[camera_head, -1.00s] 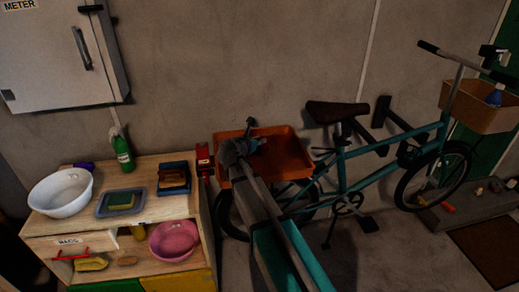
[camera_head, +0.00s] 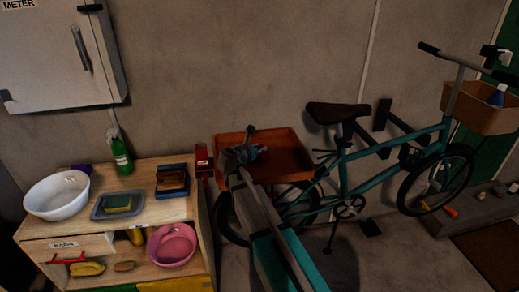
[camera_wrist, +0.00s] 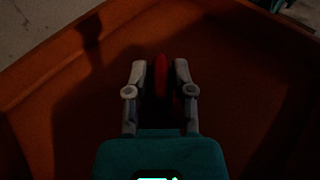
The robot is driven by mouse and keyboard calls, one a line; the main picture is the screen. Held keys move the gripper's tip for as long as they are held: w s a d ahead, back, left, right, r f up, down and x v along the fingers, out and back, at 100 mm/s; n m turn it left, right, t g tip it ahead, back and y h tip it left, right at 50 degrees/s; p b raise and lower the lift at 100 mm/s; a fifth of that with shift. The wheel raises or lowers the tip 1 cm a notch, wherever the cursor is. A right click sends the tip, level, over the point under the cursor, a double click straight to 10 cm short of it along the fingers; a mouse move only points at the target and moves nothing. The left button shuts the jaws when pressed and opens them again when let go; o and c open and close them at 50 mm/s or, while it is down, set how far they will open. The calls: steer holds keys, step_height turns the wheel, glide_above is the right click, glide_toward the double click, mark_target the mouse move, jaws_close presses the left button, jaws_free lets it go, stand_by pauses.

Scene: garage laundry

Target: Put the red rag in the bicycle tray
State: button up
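The bicycle tray (camera_head: 290,160) is an orange, open-topped tray behind the teal bicycle's saddle. Its floor and walls fill much of the wrist view (camera_wrist: 235,70). My gripper (camera_head: 240,155) is over the tray's left part in the head view. In the wrist view, its two grey fingers (camera_wrist: 160,72) stand apart, pointing into the tray. The red rag (camera_wrist: 160,78) shows as a narrow red strip between them, with dark gaps on either side. I cannot tell whether it rests on the tray floor. The rag is not made out in the head view.
A wooden cabinet (camera_head: 150,186) stands left of the tray, holding a white basin (camera_head: 58,196), a green bottle (camera_head: 121,156) and a sponge on a tray. A pink bowl (camera_head: 172,245) is on its lower shelf. The bicycle saddle (camera_head: 337,112) rises right of the tray.

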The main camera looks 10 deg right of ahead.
steer(key=shift+o, duration=0.8)
steer(key=shift+r, duration=0.15)
steer(key=shift+s+a+r, duration=0.1)
steer(key=p+v, duration=0.4)
steer(key=v, duration=0.7)
steer(key=shift+s+a+r, duration=0.1)
steer(key=shift+s+a, duration=0.1)
steer(key=shift+s, duration=0.05)
stand_by(0.9)
